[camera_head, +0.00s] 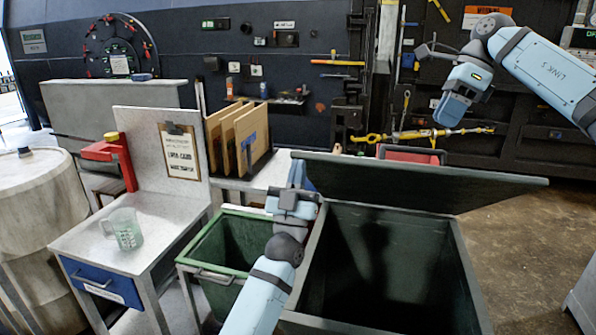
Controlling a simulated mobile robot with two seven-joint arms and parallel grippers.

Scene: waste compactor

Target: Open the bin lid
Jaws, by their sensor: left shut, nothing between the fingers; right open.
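The large dark green bin (318,262) stands at the lower centre, its dark inside in view. Its lid (430,182) is raised and tilted above the opening, toward the back and right. My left gripper (297,178) is shut and empty at the bin's back left corner, close to the lid's left end. Whether it touches the lid or rim I cannot tell, and its fingertips are hard to make out. My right gripper (447,112) is open and empty, in the air above and behind the lid, apart from it.
A smaller green bin (205,277) stands left of the large one. A metal table (95,232) at left holds a clear measuring jug (125,229) and a clipboard (180,150). A yellow tool (425,134) shows behind the lid. Floor (535,235) is clear at right.

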